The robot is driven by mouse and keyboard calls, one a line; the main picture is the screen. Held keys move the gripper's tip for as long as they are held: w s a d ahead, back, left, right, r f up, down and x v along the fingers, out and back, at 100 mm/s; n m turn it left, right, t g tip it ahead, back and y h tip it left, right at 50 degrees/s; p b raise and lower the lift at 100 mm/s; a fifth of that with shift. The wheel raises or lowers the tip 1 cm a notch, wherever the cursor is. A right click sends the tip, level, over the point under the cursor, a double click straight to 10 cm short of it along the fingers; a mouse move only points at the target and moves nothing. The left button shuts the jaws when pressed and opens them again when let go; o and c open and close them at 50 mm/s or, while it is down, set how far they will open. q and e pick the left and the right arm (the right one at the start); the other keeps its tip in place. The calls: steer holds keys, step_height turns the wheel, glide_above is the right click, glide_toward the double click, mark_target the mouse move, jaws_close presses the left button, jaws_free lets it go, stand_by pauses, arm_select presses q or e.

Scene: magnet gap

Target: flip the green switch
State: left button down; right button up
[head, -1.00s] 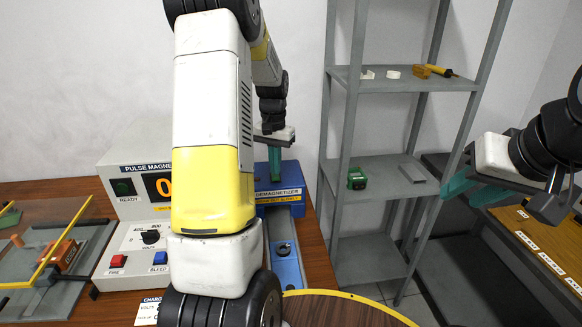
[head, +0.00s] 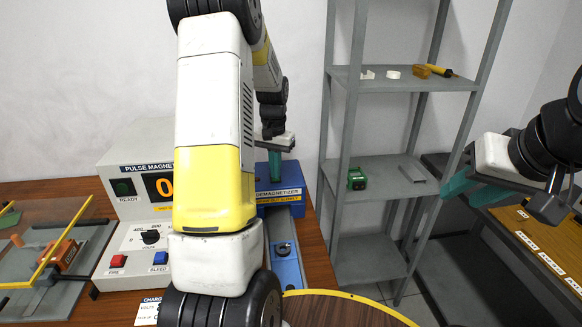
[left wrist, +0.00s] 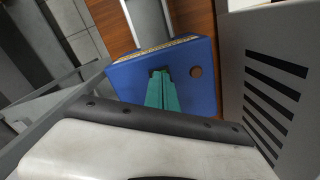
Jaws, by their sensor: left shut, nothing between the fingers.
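The blue demagnetizer box (head: 283,195) stands on the wooden table behind my left arm. Its top also shows in the left wrist view (left wrist: 120,78). My left gripper (head: 275,180) is shut and empty, pointing down at the box top. In the left wrist view its teal fingertips (left wrist: 160,74) are at a small dark slot in the box top, and I cannot tell whether they touch anything there. A round brownish spot (left wrist: 195,72) is beside them. I cannot make out a green switch; the fingers may hide it. My right gripper (head: 455,188) is open and empty, in front of the shelf.
A grey shelf (head: 400,84) at right holds a green device (head: 357,178).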

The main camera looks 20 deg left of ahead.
arm_select(q)
steer(key=shift+f, duration=0.15)
steer(key=shift+r, duration=3.55)
steer(key=s+d+r+t, duration=0.2)
steer(key=s+d+r, duration=0.2)
steer(key=s, duration=0.4)
steer(key=s+d+r+t+h, duration=0.1)
steer(key=s+d+r, duration=0.3)
steer(key=s, duration=0.4)
steer(key=s+d+r+t+h, duration=0.1)
steer(key=s+d+r+t, duration=0.2)
steer(key=s, duration=0.5)
steer(key=d+r, duration=0.1)
steer(key=d, duration=0.1)
steer(key=shift+s+d+r, duration=0.3)
steer(key=shift+s, duration=0.1)
